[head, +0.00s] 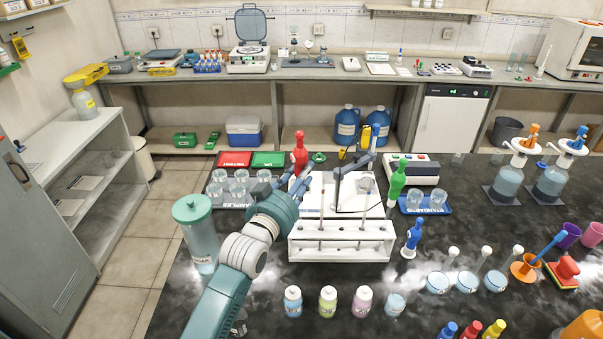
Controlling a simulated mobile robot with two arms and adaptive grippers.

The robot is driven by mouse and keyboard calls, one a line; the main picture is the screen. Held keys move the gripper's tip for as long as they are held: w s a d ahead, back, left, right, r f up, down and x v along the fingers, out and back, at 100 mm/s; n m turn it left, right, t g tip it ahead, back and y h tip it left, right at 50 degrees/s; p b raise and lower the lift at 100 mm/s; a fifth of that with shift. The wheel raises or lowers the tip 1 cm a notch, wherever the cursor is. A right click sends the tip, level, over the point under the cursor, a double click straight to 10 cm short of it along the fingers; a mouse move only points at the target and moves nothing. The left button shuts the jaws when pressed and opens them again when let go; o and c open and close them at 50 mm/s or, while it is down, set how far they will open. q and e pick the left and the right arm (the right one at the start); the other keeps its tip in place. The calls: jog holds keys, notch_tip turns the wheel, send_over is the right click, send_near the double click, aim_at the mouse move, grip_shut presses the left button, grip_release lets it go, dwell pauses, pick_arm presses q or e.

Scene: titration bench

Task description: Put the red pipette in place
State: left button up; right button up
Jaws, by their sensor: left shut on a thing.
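The red pipette (300,152) is upright at the tips of my left gripper (289,184), above the back left of the white bench area. My left gripper is shut on it; the fingers partly hide its lower part. A green pipette (397,180) stands upright to the right, and a blue pipette (414,234) stands nearer on a small white base. A white rack (341,250) with upright rods stands just in front and right of my left gripper. My right gripper is not in view.
A teal-lidded jar (198,235) stands left of my left arm. A tray of beakers (233,203) is behind it. A jointed stand arm (355,165) rises behind the rack. Several small bottles (328,301) line the front.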

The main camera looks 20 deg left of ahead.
pick_arm(q)
jog(key=shift+f+b, duration=1.05)
jog(key=shift+f, duration=0.9)
jog(key=shift+f+b, duration=1)
jog(key=shift+f, duration=0.45)
jog(key=o, duration=1)
jog(key=shift+s, duration=0.1)
jog(key=s+a, duration=0.1)
jog(key=s, duration=1)
jog(key=shift+s+a, duration=0.2)
jog(key=shift+s, duration=0.2)
